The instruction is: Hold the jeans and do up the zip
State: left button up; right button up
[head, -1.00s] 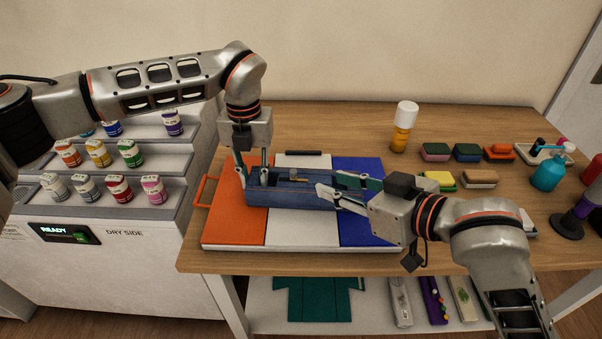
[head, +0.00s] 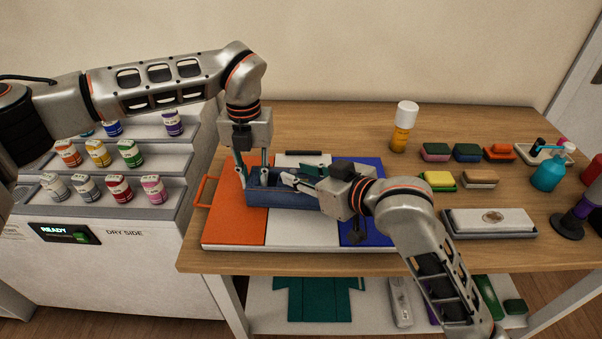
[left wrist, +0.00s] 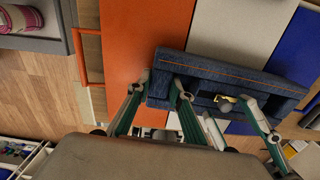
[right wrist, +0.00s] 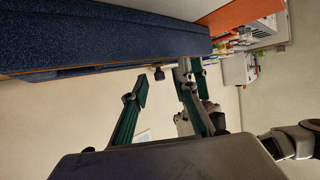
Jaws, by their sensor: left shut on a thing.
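The jeans (head: 280,197), a long dark-blue denim piece with raised sides, lie across the striped board. They also show in the left wrist view (left wrist: 215,72) and the right wrist view (right wrist: 90,40). My left gripper (head: 253,177) is shut on the jeans' left end; its fingers also show in the left wrist view (left wrist: 161,83). A small brass zip pull (left wrist: 228,101) shows on the jeans in the left wrist view. My right gripper (head: 298,175) is open over the jeans, its fingers spread either side of the pull. Contact with the pull cannot be told.
The board (head: 236,225) has orange, white and blue stripes and an orange handle (head: 206,191). A grey tray with a white block (head: 490,219) stands right of it. Several sponges (head: 466,152) and a bottle (head: 403,130) stand behind. Stepped racks with jars are on the left.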

aim_at(287, 186)
grip_shut()
jog(key=shift+w+a, duration=0.1)
jog(key=shift+a, duration=1.5)
pick_arm(q)
jog(key=shift+d, duration=0.1)
pick_arm(e)
jog(key=shift+r, duration=0.1)
grip_release()
jog(key=shift+d, duration=0.1)
